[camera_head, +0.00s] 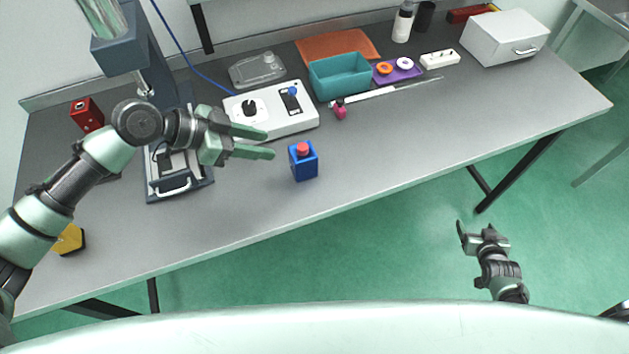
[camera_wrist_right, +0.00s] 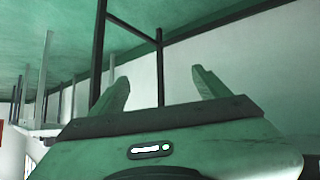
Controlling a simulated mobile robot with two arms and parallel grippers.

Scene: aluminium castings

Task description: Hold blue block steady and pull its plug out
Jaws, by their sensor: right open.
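The blue block (camera_head: 304,166) stands upright on the grey table near its front edge. Its red plug (camera_head: 303,149) sits in the top. My left gripper (camera_head: 272,143) is to the left of the block with its two fingers apart, pointing at it, and nothing is between them. The fingertips appear apart from the block. My right gripper (camera_head: 468,231) is off the table, low at the right in the head view. In the right wrist view its fingers (camera_wrist_right: 160,85) are spread and empty, with neither block nor plug in sight.
A small pink object (camera_head: 340,110), a teal bin (camera_head: 340,79) and a purple tray (camera_head: 412,75) are further back. A press-like fixture (camera_head: 205,190) stands left. The table (camera_head: 400,140) right of the block is clear.

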